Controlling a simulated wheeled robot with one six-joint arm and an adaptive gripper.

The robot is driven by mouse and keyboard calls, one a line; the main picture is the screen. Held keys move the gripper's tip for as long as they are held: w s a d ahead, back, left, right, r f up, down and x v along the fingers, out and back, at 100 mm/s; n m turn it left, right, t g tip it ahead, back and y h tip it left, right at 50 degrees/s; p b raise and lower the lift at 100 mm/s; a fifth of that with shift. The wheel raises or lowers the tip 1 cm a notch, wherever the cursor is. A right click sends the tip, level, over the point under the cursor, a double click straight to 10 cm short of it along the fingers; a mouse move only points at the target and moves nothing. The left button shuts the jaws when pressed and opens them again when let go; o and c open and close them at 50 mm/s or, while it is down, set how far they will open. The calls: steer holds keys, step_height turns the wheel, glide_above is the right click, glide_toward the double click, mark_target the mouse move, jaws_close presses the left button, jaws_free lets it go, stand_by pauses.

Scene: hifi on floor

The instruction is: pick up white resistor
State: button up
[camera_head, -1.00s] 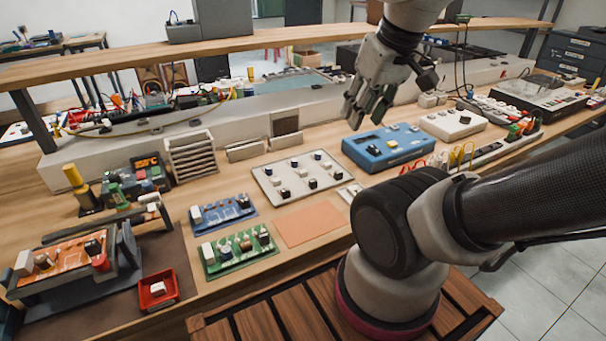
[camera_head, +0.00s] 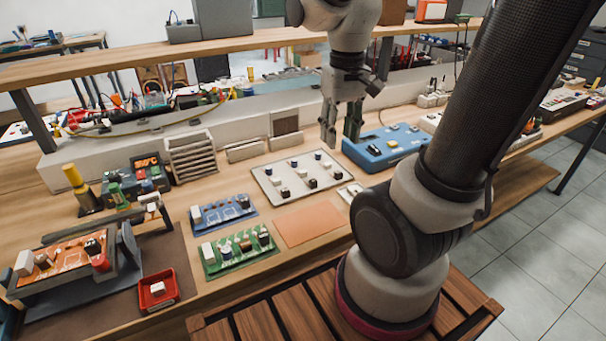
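Several small parts stand spaced out in rows on a light grey tray (camera_head: 292,181) at mid bench; some are white, others black or dark blue. White blocks also stand on the green board (camera_head: 238,255), on the blue board (camera_head: 232,213) and in a small red bin (camera_head: 172,295). I cannot tell which white part is the resistor. My gripper (camera_head: 341,138) points down, open and empty, above the bench near the tray's back right corner, beside the blue device.
A blue device (camera_head: 374,153) stands right of the tray, close to my gripper. An orange mat (camera_head: 308,222) lies bare in front of the tray. Slotted grey holders (camera_head: 191,157) stand back left. A wooden shelf (camera_head: 130,65) runs above the bench behind.

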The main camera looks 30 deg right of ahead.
mark_target(303, 171)
steer(key=w+f+m, duration=0.2)
steer(key=w+f, duration=0.1)
steer(key=w+f+m+g, duration=0.1)
steer(key=w+f+m, duration=0.2)
steer(key=f, duration=0.1)
steer(key=w+f+m, duration=0.2)
steer(key=w+f, duration=0.1)
steer(key=shift+w+a+f+m+g, duration=0.2)
steer(key=shift+w+a+m+g, duration=0.1)
steer(key=shift+w+a+g, duration=0.1)
steer(key=w+m, duration=0.2)
steer(key=m, duration=0.1)
steer(key=w+f+m+t, duration=0.1)
steer(key=w+m, duration=0.2)
steer(key=shift+w+f, duration=0.15)
steer(key=shift+w, duration=0.05)
steer(key=m, duration=0.3)
steer(key=shift+w+t, duration=0.3)
steer(key=shift+w, duration=0.1)
steer(key=shift+f+m, duration=0.1)
steer(key=shift+m, duration=0.2)
steer(key=f, duration=0.7)
steer(key=shift+s+d+f, duration=0.15)
steer(key=shift+s+f, duration=0.05)
steer(key=shift+f, duration=0.05)
steer(key=c, duration=0.8)
